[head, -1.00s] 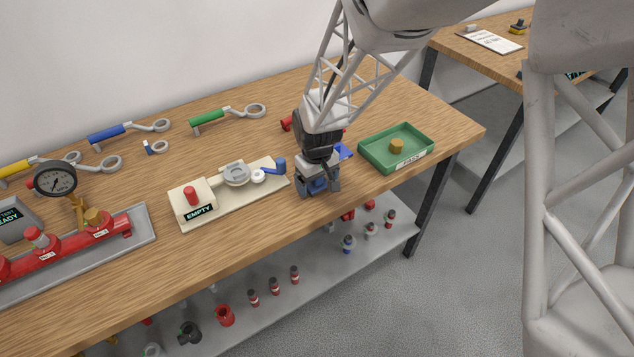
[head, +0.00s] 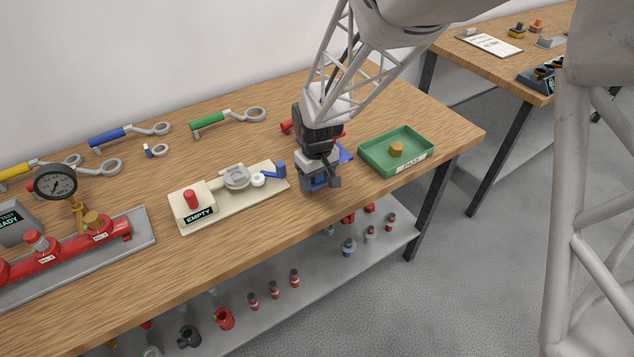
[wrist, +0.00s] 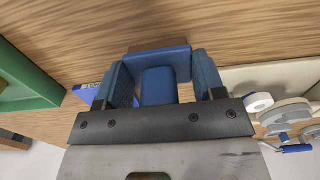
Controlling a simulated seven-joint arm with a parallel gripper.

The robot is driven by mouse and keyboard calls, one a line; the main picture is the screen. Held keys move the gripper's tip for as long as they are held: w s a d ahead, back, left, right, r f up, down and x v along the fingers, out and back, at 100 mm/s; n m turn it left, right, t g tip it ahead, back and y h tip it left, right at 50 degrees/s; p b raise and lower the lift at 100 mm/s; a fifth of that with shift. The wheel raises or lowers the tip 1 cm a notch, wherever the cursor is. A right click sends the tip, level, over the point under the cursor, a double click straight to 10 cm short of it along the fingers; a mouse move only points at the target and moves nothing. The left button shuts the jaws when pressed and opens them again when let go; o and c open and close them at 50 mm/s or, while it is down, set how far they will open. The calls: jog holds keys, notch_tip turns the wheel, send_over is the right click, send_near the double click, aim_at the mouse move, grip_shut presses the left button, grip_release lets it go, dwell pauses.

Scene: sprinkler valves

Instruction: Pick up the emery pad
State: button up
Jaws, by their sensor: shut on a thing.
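The emery pad (wrist: 158,86) appears as a blue piece with a wide flat end and a narrower grip. It sits between the two blue-grey fingers of my gripper (wrist: 163,84) in the wrist view. In the head view my gripper (head: 319,183) points down near the front edge of the bench, shut on the pad (head: 316,184). The fingers hide part of the pad. I cannot tell whether it touches the wood.
The cream fixture marked EMPTY (head: 228,207) stands close on the left. A green tray (head: 372,165) holding a brass piece (head: 396,149) is on the right. A flat blue item (head: 346,153) lies just behind my gripper. The bench (head: 270,246) is bare in front.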

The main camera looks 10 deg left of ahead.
jog(key=s+d+r, duration=0.1)
jog(key=s+d, duration=0.3)
jog(key=s, duration=0.3)
jog(key=s+d+r, duration=0.1)
jog(key=s+d, duration=0.3)
jog(key=s, duration=0.3)
jog(key=shift+r, duration=0.25)
dwell(0.4)
